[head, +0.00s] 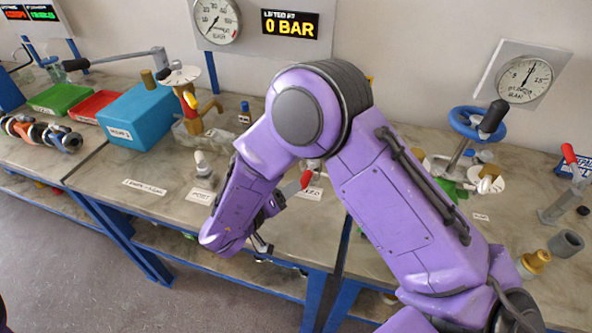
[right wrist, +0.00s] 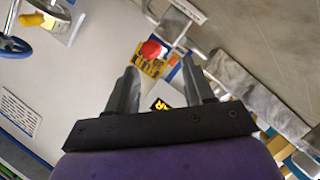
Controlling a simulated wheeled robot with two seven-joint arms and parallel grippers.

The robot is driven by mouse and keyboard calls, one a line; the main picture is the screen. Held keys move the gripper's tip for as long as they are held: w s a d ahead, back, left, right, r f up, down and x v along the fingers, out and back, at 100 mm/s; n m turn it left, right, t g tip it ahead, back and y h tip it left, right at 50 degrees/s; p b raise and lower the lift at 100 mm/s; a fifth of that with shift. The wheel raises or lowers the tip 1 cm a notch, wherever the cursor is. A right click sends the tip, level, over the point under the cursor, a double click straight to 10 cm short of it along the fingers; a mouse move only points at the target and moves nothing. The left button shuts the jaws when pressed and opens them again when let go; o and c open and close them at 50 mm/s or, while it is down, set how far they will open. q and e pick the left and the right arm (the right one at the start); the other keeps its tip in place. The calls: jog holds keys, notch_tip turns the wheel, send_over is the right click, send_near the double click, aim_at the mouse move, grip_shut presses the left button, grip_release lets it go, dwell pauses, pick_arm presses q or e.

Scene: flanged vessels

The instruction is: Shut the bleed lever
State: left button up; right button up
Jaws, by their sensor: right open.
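A lever with a red grip (head: 305,180) stands at the front of the bench, just right of my right forearm. Its lower part is partly hidden by my arm. Another red-gripped lever (head: 568,155) stands at the far right. I cannot tell for sure which one is the bleed lever. My right gripper (head: 262,243) hangs at the bench's front edge, left of and below the nearer red grip, mostly hidden by my arm. In the right wrist view its jaws (right wrist: 160,85) are open and empty. A red round end (right wrist: 150,49) by a yellow label shows beyond them. My left gripper is out of view.
A blue handwheel (head: 477,122) stands back right, below a gauge (head: 523,78). A blue box (head: 140,112), a red tray (head: 93,104) and a green tray (head: 58,97) stand left. A brass valve (head: 193,122) stands beside the box. The display (head: 290,24) reads 0 BAR.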

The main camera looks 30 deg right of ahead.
aim_at(304, 186)
jog(key=d, duration=0.1)
jog(key=d+p, duration=0.1)
jog(key=d, duration=0.3)
jog(key=shift+s+d+f, duration=0.2)
jog(key=shift+s, duration=0.05)
jog(key=w+d+f, duration=0.2)
jog(key=shift+w+d+p, duration=0.15)
jog(key=shift+w+p, duration=0.2)
jog(key=shift+w, duration=0.05)
jog(key=shift+s+r, duration=0.3)
jog(key=shift+s, duration=0.1)
jog(key=shift+c, duration=0.9)
jog(key=c, duration=0.5)
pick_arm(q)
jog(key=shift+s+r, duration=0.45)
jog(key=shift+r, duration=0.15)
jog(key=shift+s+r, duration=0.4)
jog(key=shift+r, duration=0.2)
pick_arm(e)
grip_shut()
